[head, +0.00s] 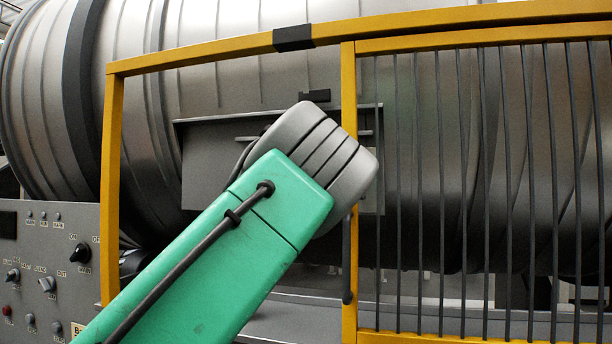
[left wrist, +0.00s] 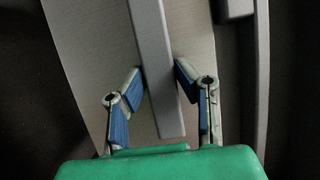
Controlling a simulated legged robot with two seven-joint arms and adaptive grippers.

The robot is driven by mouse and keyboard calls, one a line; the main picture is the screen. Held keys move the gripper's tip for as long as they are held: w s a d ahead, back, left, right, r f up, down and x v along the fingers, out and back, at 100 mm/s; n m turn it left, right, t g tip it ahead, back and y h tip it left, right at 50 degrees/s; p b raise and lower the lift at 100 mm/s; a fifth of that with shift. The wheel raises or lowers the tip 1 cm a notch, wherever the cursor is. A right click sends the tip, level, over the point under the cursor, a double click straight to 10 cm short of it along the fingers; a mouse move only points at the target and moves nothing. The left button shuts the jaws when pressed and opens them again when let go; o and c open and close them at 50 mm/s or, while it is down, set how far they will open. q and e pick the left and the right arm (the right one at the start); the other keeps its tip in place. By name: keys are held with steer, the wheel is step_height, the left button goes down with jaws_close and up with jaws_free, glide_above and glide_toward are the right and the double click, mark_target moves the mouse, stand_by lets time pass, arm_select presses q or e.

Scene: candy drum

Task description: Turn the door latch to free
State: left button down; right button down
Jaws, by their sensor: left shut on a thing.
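The door latch (left wrist: 150,35) is a straight grey bar in the left wrist view, tilted slightly from upright in that picture. My left gripper (left wrist: 160,72) has its blue-padded fingers on both sides of the bar, shut on it. The bar's lower end reaches down between the fingers toward the green palm. In the head view my green left arm and grey wrist cover the gripper and the latch. A grey door panel (head: 208,160) on the drum shows around my wrist. My right gripper is in neither view.
A yellow guard frame (head: 112,180) surrounds the opening my arm reaches through. Its middle post (head: 349,75) stands close to my wrist, with a barred section (head: 460,180) at right. The big metal drum (head: 130,110) lies behind. A control panel (head: 48,270) is at lower left.

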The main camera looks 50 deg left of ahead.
arm_select(q)
steer(key=shift+w, duration=0.1)
stand_by(0.3)
steer(key=c, duration=1.3)
jaws_free()
steer(key=shift+o, duration=0.4)
steer(key=shift+w+a+f, duration=0.1)
steer(key=shift+w+f, duration=0.1)
steer(key=shift+w, duration=0.05)
steer(key=v, duration=0.7)
steer(key=shift+f, duration=0.15)
steer(key=shift+f, duration=0.1)
